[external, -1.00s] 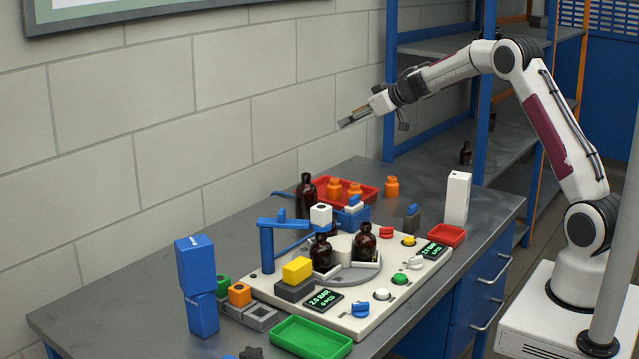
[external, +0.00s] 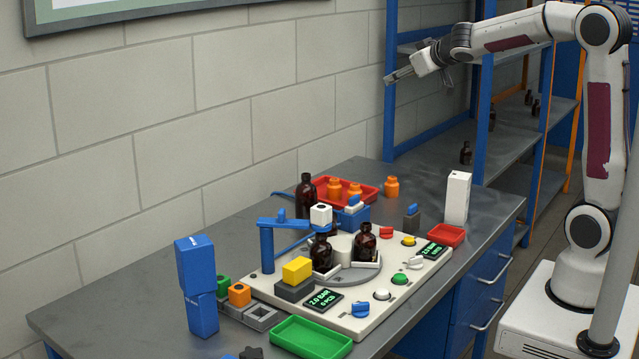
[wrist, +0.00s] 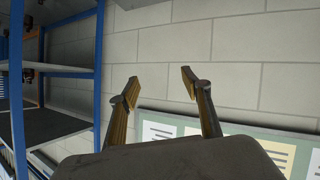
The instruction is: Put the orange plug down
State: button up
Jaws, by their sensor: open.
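An orange block with a dark round mark on top (external: 239,294), which looks like the orange plug, sits in the grey socket block (external: 262,318) at the front left of the bench. A green block (external: 222,284) is just behind it. My gripper (external: 392,79) is high above the bench, in front of the blue shelf and far from the orange block. In the wrist view, my gripper (wrist: 160,86) has its two fingers spread with nothing between them. The wrist view shows no plug, only wall, shelf and a board.
A white machine panel (external: 400,290) carries amber bottles (external: 365,243), a blue arm fixture (external: 267,248) and a yellow block (external: 297,269). A green tray (external: 311,338), stacked blue boxes (external: 197,285) and a red tray (external: 358,187) stand around it. The air around my gripper is clear.

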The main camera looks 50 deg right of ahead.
jog(key=s+a+f+g+y, duration=0.1)
jog(key=s+a+f, duration=0.3)
jog(key=s, duration=0.8)
jog(key=s+a+f+n+g+y, duration=0.1)
jog(key=s+a+f+g+y, duration=0.1)
jog(key=s+a+f, duration=0.3)
jog(key=s+a+f+n+g+y, duration=0.1)
jog(key=s+a+f, duration=0.3)
jog(key=s+a, duration=0.5)
jog(key=s+g+y, duration=0.1)
jog(key=s, duration=0.9)
jog(key=shift+f+g, duration=0.4)
